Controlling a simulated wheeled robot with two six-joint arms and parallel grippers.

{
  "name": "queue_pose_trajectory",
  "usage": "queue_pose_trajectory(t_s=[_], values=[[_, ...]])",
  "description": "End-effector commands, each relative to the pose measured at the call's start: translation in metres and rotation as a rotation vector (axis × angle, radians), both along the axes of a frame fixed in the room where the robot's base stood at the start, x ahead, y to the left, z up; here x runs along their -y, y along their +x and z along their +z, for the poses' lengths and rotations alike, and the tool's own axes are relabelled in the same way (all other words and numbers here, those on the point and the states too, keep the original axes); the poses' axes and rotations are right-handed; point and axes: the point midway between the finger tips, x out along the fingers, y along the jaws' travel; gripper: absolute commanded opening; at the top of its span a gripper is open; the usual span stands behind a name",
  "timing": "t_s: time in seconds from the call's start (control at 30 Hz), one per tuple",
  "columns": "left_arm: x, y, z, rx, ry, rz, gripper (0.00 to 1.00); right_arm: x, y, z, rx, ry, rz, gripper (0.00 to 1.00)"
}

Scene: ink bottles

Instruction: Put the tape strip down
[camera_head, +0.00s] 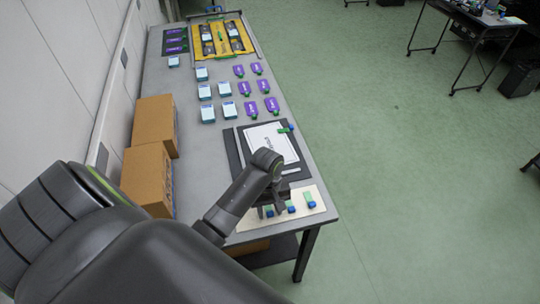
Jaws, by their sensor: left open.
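A cream board (243,222) at the near end of the table bears several short tape strips with green and blue parts. One tape strip (310,201) lies clear at the board's right side, and another strip (291,207) lies left of it, close to my gripper. A further green and blue strip (286,128) lies at the upper right edge of a white sheet (266,139) on a dark mat (231,151). My left gripper (273,211) is open, low over the left part of the board; its arm partly hides the board and mat. My right gripper is out of view.
Two cardboard boxes (153,124) stand along the wall on the left. Several white-and-blue boxes (206,91) and purple packets (250,109) lie mid-table. A yellow tray (235,28) is at the far end. Open green floor lies to the right.

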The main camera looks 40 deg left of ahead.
Motion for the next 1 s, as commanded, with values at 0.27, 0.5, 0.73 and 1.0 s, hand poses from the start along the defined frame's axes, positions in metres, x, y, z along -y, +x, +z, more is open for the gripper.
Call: queue_pose_trajectory(t_s=[0.27,0.5,0.73,1.0], values=[[-0.001,0.002,0.013,0.004,0.002,-0.001,0.41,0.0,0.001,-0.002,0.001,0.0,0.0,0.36],[-0.006,0.005,0.066,0.001,0.001,-0.001,0.41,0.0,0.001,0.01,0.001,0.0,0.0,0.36],[-0.009,0.008,0.095,0.001,0.001,0.0,0.41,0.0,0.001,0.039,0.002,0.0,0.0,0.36],[-0.012,0.011,0.119,0.001,0.001,0.0,0.41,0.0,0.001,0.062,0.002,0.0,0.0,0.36]])
